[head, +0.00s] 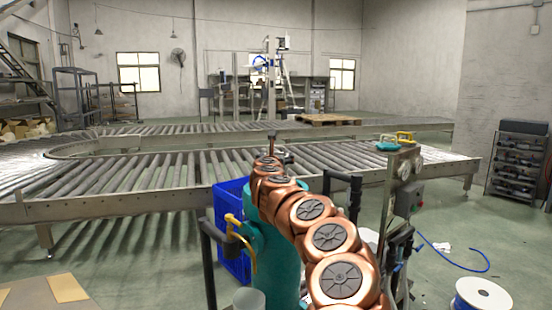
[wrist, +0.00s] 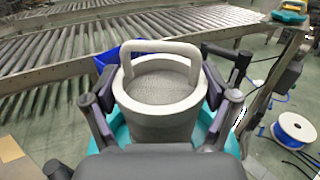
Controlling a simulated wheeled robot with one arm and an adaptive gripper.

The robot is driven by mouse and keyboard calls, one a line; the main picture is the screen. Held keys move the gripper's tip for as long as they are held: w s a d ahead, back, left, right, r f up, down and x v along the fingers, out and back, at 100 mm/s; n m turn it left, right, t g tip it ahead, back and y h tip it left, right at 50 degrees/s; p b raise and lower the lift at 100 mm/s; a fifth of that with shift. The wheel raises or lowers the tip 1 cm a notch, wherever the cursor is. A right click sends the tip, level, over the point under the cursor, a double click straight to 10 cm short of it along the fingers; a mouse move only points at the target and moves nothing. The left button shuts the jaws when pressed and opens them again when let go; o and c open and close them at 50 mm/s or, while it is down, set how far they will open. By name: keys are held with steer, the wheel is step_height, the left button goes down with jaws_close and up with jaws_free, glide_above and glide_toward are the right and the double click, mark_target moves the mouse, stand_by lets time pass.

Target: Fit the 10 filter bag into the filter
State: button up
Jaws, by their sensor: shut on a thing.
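The filter bag (wrist: 158,122) shows in the wrist view as a pale grey cylinder with a mesh inside and a raised loop handle. My gripper (wrist: 158,98) has one finger on each side of it and is shut on it. The teal filter (wrist: 122,134) shows around and below the bag. I cannot tell how far the bag is inside it. In the head view the teal filter body (head: 272,255) stands upright behind my copper arm. The bag and most of my gripper are hidden there.
A blue crate (head: 231,200) stands behind the filter. A roller conveyor (head: 130,178) runs across behind it. A blue hose (head: 465,268) and a spool (head: 482,296) lie on the floor at right.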

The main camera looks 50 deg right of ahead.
steer(key=shift+f+b, duration=0.35)
steer(key=shift+f, duration=0.05)
steer(key=o, duration=1.4)
